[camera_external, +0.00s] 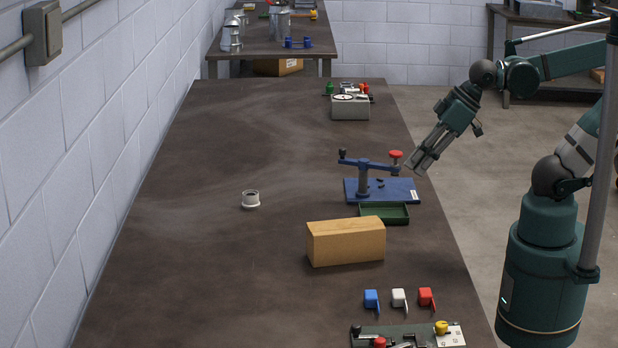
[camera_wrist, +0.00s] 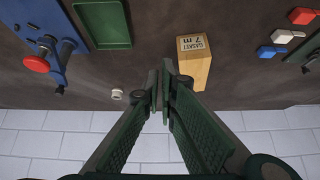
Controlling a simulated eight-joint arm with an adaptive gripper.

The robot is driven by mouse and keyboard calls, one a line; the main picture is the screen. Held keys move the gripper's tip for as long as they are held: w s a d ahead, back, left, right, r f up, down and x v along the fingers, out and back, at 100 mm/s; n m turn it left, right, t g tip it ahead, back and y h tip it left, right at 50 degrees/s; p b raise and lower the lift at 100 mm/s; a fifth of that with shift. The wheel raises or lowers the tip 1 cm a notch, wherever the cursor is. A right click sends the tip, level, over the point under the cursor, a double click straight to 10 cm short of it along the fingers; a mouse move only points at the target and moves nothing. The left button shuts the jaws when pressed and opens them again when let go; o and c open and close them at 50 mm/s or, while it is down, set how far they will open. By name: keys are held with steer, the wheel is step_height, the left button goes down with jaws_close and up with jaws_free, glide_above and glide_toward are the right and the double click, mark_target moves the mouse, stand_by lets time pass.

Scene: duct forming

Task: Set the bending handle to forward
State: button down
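The blue bending tool (camera_external: 364,180) stands on a blue base plate (camera_external: 402,190) near the table's right edge. Its blue crossbar carries a black knob (camera_external: 342,153) at the left end and a red knob (camera_external: 396,154) at the right end. No forward marking is readable. The tool also shows at the upper left of the wrist view, with the red knob (camera_wrist: 37,63) clear of my fingers. My gripper (camera_external: 414,170) is just right of the red knob in the picture, pointing down-left, apparently not touching it. In the wrist view its fingertips (camera_wrist: 160,88) meet with nothing visible between them.
A green tray (camera_external: 370,218) lies in front of the tool, then a wooden block (camera_external: 345,243). A white ring (camera_external: 251,201) sits left. Blue, white and red pieces and a green panel (camera_external: 400,332) are nearer. A grey box (camera_external: 350,108) stands behind. The table's left side is mostly clear.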

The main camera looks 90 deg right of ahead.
steer(key=w+a+r+m+g+y+p, duration=0.15)
steer(key=w+a+m, duration=0.25)
steer(key=w+a, duration=0.5)
steer(key=w+a+r+m+g+y+p, duration=0.1)
steer(key=w+a+m+g+y+p, duration=0.25)
steer(key=a, duration=0.95)
steer(key=w+a+f+m+g+y+p, duration=0.1)
steer(key=w+a+f+m, duration=0.1)
steer(key=a, duration=0.7)
steer(key=w+a+f+m+g+y+p, duration=0.1)
steer(key=w+a+f+m, duration=0.1)
steer(key=a, duration=0.7)
steer(key=w+a+f+m+g+y+p, duration=0.1)
steer(key=a+f+m+g+p, duration=0.1)
steer(key=a+f, duration=0.3)
steer(key=shift+w+a+f+m, duration=0.15)
steer(key=shift+w+a+m, duration=0.4)
steer(key=shift+a, duration=1.8)
steer(key=shift+s+a, duration=0.1)
steer(key=shift+s, duration=0.1)
steer(key=shift+b+x, duration=0.5)
steer(key=shift+x, duration=4.4)
